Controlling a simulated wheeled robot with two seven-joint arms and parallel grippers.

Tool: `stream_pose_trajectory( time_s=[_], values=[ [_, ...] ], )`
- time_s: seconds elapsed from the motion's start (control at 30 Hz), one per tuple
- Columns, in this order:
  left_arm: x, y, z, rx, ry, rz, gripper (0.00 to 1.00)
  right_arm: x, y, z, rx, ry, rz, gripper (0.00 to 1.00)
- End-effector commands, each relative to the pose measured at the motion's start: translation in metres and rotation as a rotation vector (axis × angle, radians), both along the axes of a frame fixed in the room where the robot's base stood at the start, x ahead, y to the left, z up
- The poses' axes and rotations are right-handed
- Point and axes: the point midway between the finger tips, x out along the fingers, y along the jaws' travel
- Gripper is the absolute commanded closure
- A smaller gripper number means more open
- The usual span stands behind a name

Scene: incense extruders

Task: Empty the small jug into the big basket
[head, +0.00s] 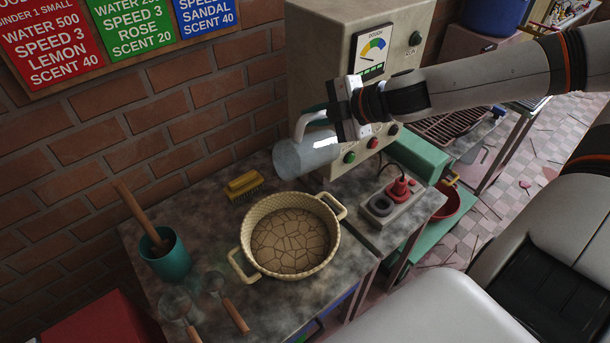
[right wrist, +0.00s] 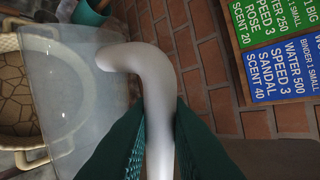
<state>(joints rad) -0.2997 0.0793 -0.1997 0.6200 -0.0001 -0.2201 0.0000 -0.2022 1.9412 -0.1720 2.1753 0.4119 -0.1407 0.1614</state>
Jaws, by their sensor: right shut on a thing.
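The small jug (head: 306,155) is clear, with a pale handle (head: 310,119). It is tilted in the air above the worktop, up and to the right of the big basket, its body toward the left. My right gripper (head: 335,112) is shut on the jug's handle, which also shows between the green fingers in the right wrist view (right wrist: 158,105). The big basket (head: 247,228) is cream, woven and two-handled, and stands on the worktop. A brown, cracked-looking layer covers its bottom. The jug looks empty or holds only clear contents; I cannot tell which. My left gripper is not in view.
A yellow brush (head: 244,185) lies behind the basket. A teal cup (head: 168,257) with a wooden pestle stands left, with metal scoops (head: 228,306) at the front. The dough machine (head: 318,50) stands behind the jug. A socket box with a red plug (head: 399,188) sits right of the basket.

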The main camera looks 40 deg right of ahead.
Motion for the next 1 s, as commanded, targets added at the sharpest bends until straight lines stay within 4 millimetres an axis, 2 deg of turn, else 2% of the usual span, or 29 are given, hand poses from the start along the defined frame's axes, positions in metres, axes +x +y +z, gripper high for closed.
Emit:
stream_pose_trajectory(
  time_s=[0.03,0.13,0.3,0.8,0.9,1.0],
  values=[
    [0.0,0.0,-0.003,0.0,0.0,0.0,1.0,0.001,-0.004,-0.015,0.083,0.02,-0.009,1.0],
    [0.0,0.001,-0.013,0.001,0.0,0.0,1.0,0.002,-0.011,-0.041,0.258,0.057,-0.009,1.0],
    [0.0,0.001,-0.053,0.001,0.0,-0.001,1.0,0.004,-0.019,-0.082,0.526,0.115,-0.008,1.0],
    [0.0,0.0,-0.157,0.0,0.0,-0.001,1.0,0.007,-0.034,-0.147,1.06,0.227,-0.002,1.0],
    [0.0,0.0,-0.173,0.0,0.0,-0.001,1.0,0.008,-0.036,-0.155,1.145,0.245,-0.001,1.0],
    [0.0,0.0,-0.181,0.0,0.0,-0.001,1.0,0.008,-0.038,-0.157,1.201,0.258,0.0,1.0]
  ],
)
